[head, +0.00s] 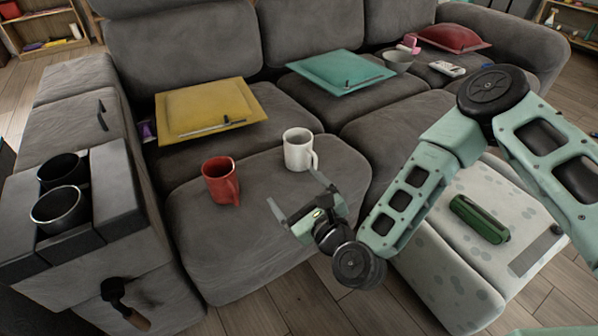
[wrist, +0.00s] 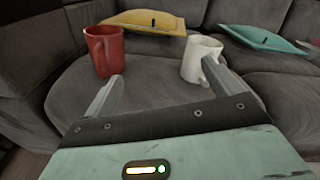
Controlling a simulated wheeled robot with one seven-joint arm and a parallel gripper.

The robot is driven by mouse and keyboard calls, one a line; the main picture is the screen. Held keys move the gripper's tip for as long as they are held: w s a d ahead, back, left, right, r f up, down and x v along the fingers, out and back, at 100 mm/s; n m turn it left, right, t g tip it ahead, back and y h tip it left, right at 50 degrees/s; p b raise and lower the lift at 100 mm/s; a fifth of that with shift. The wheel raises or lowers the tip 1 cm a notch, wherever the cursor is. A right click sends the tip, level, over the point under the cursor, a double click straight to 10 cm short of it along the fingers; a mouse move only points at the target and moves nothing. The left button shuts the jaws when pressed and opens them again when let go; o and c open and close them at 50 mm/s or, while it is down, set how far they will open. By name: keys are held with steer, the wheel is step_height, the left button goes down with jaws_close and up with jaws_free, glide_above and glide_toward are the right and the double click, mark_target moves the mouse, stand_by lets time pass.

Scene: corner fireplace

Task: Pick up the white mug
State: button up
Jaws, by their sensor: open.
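The white mug (head: 298,149) stands upright on the grey sofa seat, its handle toward the right. It also shows in the wrist view (wrist: 198,58), beyond the right fingertip, which overlaps its handle side in the picture. My gripper (head: 297,194) is open and empty, in front of the mug on the near side. In the wrist view its two fingers (wrist: 160,82) are spread wide and point toward the sofa. I cannot tell whether the right finger touches the mug.
A red mug (head: 220,181) stands left of the white mug, beyond the left finger in the wrist view. A yellow cushion (head: 209,107) and a teal cushion (head: 340,70) lie behind. A green case (head: 480,219) lies on the pale ottoman. Two dark cups (head: 60,209) sit in the armrest.

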steer(key=d+f+m+t+h+b, duration=0.25)
steer(key=d+f+m+h, duration=0.2)
steer(key=m, duration=0.25)
steer(key=b, duration=0.3)
glide_toward(301, 158)
steer(key=shift+m+t, duration=0.25)
steer(key=shift+m, duration=0.05)
steer(key=x, duration=0.3)
steer(key=f+x, duration=0.1)
steer(key=x, duration=0.1)
steer(key=shift+r+b+x, duration=0.1)
steer(key=shift+b+x, duration=0.45)
steer(key=shift+x, duration=1.05)
steer(key=shift+r+b+x, duration=0.15)
steer(key=shift+b+x, duration=0.35)
steer(key=shift+x, duration=1.05)
steer(key=c, duration=1.3)
